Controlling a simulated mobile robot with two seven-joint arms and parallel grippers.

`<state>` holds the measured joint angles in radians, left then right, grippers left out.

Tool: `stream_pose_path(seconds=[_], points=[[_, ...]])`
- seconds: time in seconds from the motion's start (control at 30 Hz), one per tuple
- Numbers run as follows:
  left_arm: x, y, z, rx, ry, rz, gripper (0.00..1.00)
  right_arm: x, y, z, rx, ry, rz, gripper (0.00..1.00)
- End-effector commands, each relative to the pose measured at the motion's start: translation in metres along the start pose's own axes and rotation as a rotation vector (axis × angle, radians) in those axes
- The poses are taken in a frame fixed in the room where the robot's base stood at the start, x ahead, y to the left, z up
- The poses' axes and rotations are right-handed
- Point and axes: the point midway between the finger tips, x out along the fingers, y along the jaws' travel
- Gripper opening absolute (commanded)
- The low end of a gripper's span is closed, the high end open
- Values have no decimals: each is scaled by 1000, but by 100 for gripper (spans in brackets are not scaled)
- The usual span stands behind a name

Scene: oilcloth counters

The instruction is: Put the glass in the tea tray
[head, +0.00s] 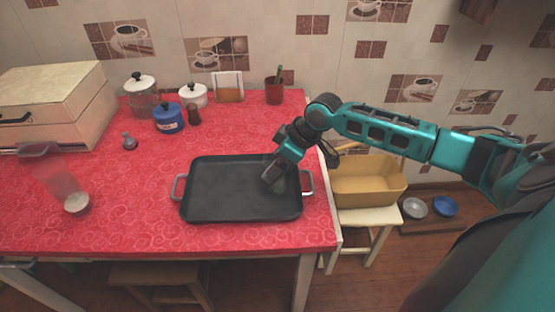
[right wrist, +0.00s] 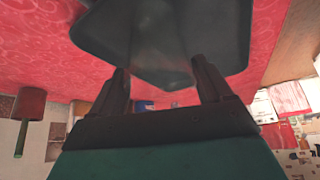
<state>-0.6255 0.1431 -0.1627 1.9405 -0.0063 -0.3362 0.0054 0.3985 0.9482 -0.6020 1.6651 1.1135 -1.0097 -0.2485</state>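The tea tray (head: 215,190) is dark with metal handles and lies on the red counter in the head view. My right gripper (head: 274,179) reaches down over the right part of the tray. In the right wrist view, the glass (right wrist: 162,65) is a faint see-through shape between the two fingers of the gripper (right wrist: 160,75), filling the gap. In the head view it is only a pale grey patch by the fingertips. I cannot tell whether its bottom touches the tray (right wrist: 235,40). My left gripper is not in view.
A tall clear vessel (head: 55,178) stands at the counter's left. A yellow basin (head: 370,182) sits on a stool to the right.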

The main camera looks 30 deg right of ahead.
Motion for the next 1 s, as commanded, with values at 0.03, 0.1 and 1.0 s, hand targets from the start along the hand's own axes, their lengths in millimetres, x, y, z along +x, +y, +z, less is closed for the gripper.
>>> stream_pose_path(seconds=[0.03,0.1,1.0], points=[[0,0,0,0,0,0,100,0,0,0,0,-1,-1,83],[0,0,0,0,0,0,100,0,0,0,0,-1,-1,89],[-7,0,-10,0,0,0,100,-96,0,-1,-2,-3,2,100]])
